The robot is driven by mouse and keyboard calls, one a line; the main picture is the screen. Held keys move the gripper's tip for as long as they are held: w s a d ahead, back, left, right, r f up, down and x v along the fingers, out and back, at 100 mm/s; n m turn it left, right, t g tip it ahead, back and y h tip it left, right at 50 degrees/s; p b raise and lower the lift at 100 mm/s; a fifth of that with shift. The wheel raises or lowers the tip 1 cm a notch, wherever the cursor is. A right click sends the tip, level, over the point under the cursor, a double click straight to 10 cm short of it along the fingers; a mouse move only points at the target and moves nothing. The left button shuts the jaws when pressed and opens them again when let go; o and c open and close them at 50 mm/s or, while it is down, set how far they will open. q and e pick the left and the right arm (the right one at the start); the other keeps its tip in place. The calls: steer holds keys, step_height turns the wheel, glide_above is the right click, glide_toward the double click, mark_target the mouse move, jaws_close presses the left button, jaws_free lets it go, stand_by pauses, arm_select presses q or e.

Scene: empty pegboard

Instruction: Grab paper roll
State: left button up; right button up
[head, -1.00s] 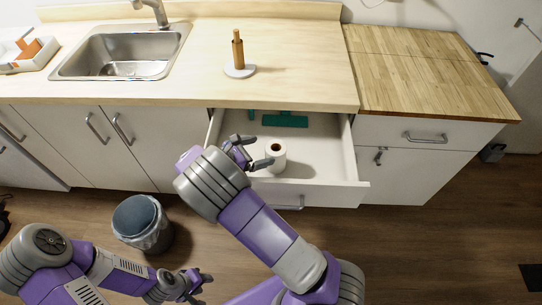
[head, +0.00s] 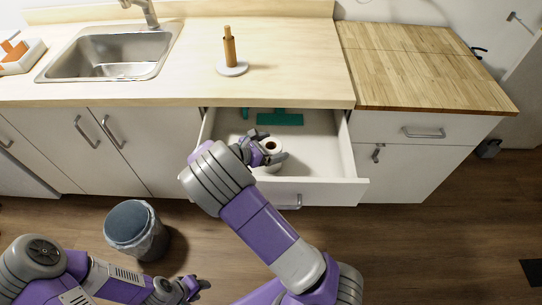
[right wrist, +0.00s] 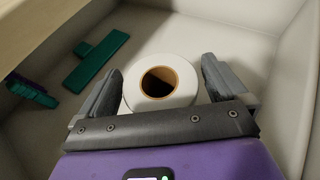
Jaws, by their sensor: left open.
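The white paper roll (head: 272,147) stands upright in the open drawer (head: 325,160), its brown core facing up. My right gripper (head: 269,152) is down in the drawer with one finger on each side of the roll. In the right wrist view the roll (right wrist: 182,98) sits between the two fingers, very close to both. I cannot tell whether they press on it. My left gripper (head: 196,286) is open and empty, low over the floor, away from the drawer.
Green tools (head: 280,119) lie at the back of the drawer. A wooden post holder (head: 229,48) stands on the counter (head: 285,50), right of the sink (head: 110,50). A grey bin (head: 135,230) stands on the floor at left. The counter overhangs the drawer's back.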

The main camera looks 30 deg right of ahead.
steer(key=c, duration=0.9)
